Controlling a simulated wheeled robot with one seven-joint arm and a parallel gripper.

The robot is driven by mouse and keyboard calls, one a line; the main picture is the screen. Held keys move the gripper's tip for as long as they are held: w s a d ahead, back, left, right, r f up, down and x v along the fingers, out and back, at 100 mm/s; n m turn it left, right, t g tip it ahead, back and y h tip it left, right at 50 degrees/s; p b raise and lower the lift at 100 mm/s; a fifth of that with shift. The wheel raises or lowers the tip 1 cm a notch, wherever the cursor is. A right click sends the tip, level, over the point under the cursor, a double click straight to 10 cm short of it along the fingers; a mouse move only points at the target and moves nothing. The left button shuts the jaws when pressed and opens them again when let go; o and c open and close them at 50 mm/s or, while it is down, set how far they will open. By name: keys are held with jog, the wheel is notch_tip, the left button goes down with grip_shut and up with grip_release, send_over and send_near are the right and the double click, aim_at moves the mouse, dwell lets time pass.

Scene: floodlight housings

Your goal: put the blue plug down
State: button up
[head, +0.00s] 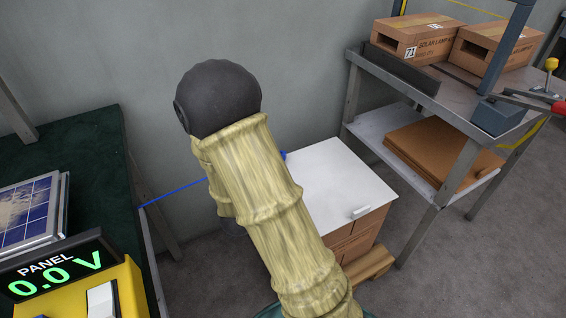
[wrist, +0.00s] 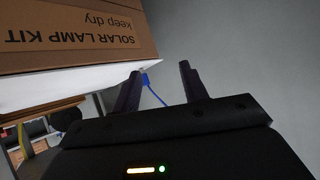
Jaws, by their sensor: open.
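The blue plug (wrist: 146,78) shows in the wrist view at the edge of a white board (wrist: 90,75), close beside the left finger of my gripper (wrist: 160,68). I cannot tell whether the finger touches it. My gripper's two fingers are apart, with no object visible gripped between them. A blue cable (wrist: 156,97) runs from the plug. In the head view a small blue bit (head: 283,155) shows at the white board's (head: 335,175) far left corner, beside my arm. My arm hides the gripper there.
The white board tops a stack of cartons (head: 362,232) on a wooden pallet. The blue cable (head: 175,192) runs left to a dark green bench (head: 75,150) with a panel meter (head: 60,268) reading 0.0 V. A metal shelf (head: 385,130) with cartons stands at the right. A grey wall is behind.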

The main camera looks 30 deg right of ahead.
jog(key=d+t+h+b, duration=0.1)
jog(key=h, duration=0.1)
jog(key=d+t+h, duration=0.1)
jog(key=h, duration=0.1)
jog(key=s+d+f+m+t+h+b, duration=0.1)
jog(key=h, duration=0.1)
jog(key=shift+d+f+h+b, duration=0.1)
jog(key=shift+h+b, duration=0.25)
jog(key=shift+h, duration=0.05)
jog(key=b+x, duration=0.4)
jog(key=x, duration=0.7)
jog(key=shift+w+d, duration=0.35)
jog(key=shift+w, duration=0.05)
